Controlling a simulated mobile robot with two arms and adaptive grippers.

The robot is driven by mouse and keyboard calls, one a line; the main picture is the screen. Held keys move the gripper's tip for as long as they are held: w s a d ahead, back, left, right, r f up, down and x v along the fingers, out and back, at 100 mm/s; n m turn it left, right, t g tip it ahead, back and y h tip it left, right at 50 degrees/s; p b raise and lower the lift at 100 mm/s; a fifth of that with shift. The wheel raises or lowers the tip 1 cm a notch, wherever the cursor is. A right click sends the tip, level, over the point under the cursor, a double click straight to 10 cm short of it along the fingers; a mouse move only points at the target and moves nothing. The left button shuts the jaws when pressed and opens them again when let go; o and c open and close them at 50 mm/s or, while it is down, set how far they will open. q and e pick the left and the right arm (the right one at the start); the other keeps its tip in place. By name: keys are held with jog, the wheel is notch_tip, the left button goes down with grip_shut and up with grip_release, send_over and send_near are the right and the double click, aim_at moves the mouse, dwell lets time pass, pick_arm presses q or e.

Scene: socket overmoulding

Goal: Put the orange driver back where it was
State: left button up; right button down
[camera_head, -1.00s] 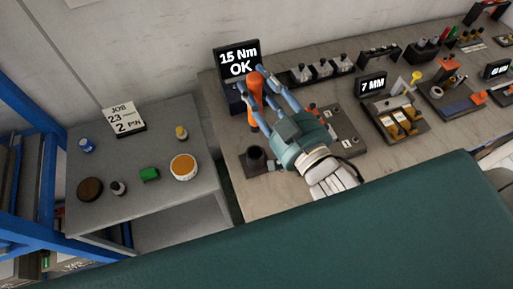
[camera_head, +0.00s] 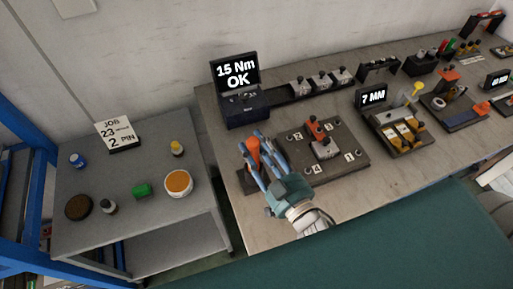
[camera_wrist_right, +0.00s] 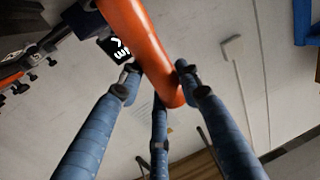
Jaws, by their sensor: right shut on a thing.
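The orange driver (camera_head: 252,150) is held upright or nearly so in my right gripper (camera_head: 263,158), at the bench's left front. The blue fingers are closed around its orange body. In the right wrist view the orange body (camera_wrist_right: 148,45) passes between the fingers (camera_wrist_right: 158,85). A dark base (camera_head: 247,184) shows beside and below the gripper. The cup on it, seen earlier, is now hidden behind the hand and driver. I cannot tell whether the driver's lower end is inside the cup. My left gripper is not in view.
The tester with the screen "15 Nm OK" (camera_head: 237,72) stands behind the gripper. A plate with numbered spots and a socket fixture (camera_head: 345,165) lies right of it. A grey side table (camera_head: 120,210) with small containers stands left. Bare bench lies in front of the plate.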

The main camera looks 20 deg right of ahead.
jog(key=shift+f, duration=0.4)
jog(key=c, duration=1.2)
grip_release()
jog(key=shift+f, duration=0.1)
jog(key=shift+r, duration=0.2)
jog(key=s+d+b, duration=0.2)
jog(key=s+b, duration=0.1)
jog(key=s, duration=0.8)
jog(key=shift+s, duration=0.4)
jog(key=shift+d+f, duration=0.1)
